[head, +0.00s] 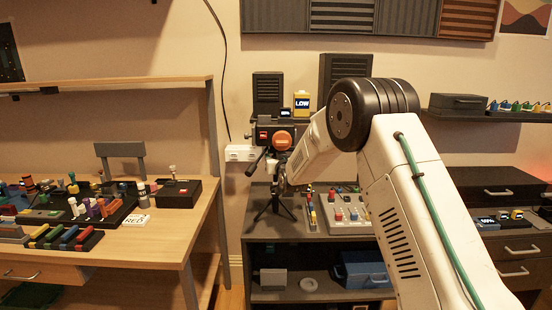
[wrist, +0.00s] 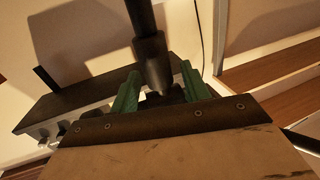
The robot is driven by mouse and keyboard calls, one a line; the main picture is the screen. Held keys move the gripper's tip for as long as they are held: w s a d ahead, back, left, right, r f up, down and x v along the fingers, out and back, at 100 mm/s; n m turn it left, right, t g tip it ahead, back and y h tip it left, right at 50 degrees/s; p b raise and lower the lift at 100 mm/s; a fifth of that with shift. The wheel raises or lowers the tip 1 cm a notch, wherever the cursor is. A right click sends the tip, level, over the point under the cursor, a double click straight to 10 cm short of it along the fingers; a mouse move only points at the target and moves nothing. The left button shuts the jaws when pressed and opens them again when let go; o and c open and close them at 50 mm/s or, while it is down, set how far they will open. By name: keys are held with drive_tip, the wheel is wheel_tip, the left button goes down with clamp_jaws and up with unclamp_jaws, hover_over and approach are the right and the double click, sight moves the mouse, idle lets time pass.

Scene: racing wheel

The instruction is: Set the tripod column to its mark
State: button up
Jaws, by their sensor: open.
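The black tripod (head: 275,208) stands on the dark cabinet, with a camera (head: 275,134) on top that has a red tag and an orange round front. In the wrist view the dark tripod column (wrist: 142,18) comes down from the top and thickens into a collar. My gripper (wrist: 160,88) is open, with one green finger on each side of the column's lower part. I cannot tell whether either finger touches it. In the head view my gripper (head: 283,182) is small beside the column, partly hidden by my arm. I cannot make out a mark on the column.
A mixer panel (head: 347,214) with coloured knobs sits right of the tripod on the cabinet (head: 262,226). A wooden table (head: 165,232) crowded with small items stands left. A shelf (head: 500,116) is at right.

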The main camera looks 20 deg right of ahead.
drive_tip(key=s, duration=0.7)
drive_tip(key=shift+s, duration=0.1)
drive_tip(key=s+f+g, duration=0.5)
drive_tip(key=f, duration=0.4)
drive_tip(key=s+f+g, duration=0.1)
drive_tip(key=s+g, duration=0.3)
drive_tip(key=s, duration=0.4)
drive_tip(key=s+r+g, duration=0.2)
drive_tip(key=s+r, duration=0.3)
drive_tip(key=s, duration=1)
drive_tip(key=s+r+g, duration=0.3)
drive_tip(key=s+r, duration=0.2)
drive_tip(key=s, duration=1.1)
drive_tip(key=s+r+g, duration=0.2)
drive_tip(key=s+r, duration=0.3)
drive_tip(key=s, duration=1.1)
drive_tip(key=shift+d+r+g, duration=0.15)
drive_tip(key=shift+d+g, duration=0.1)
drive_tip(key=shift+g, duration=0.05)
